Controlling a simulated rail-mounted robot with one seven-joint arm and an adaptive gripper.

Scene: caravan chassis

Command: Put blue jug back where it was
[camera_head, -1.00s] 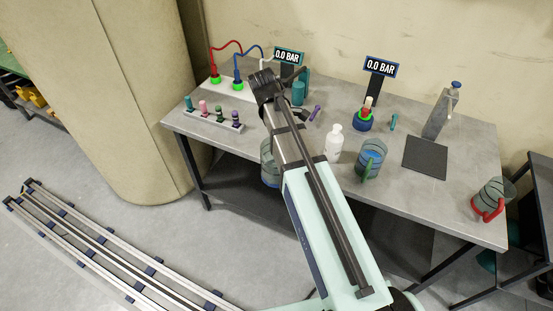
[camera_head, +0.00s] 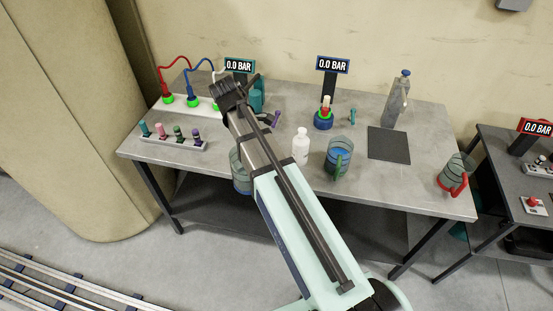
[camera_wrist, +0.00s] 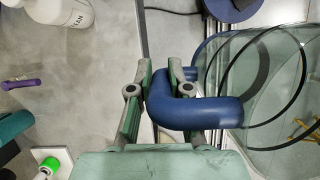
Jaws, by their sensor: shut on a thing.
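My gripper (camera_wrist: 155,82) is shut on the blue handle of a clear jug, the blue jug (camera_wrist: 262,85), at the right of the wrist view. The jug has dark rings around its clear wall. In the head view the jug (camera_head: 238,176) shows only in part, beside my arm and over the table's front edge. My arm hides its handle and my gripper there. A clear jug with a green handle and blue contents (camera_head: 339,160) stands on the grey table (camera_head: 400,185). A jug with a red handle (camera_head: 456,176) stands at the table's right end.
A white bottle (camera_head: 300,146) stands close to the right of my arm. Behind are a blue-based holder (camera_head: 323,121), a dark square mat (camera_head: 388,145) and a grey dispenser (camera_head: 397,100). A rack of coloured pegs (camera_head: 172,142) lies at left. Bare table lies around the mat.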

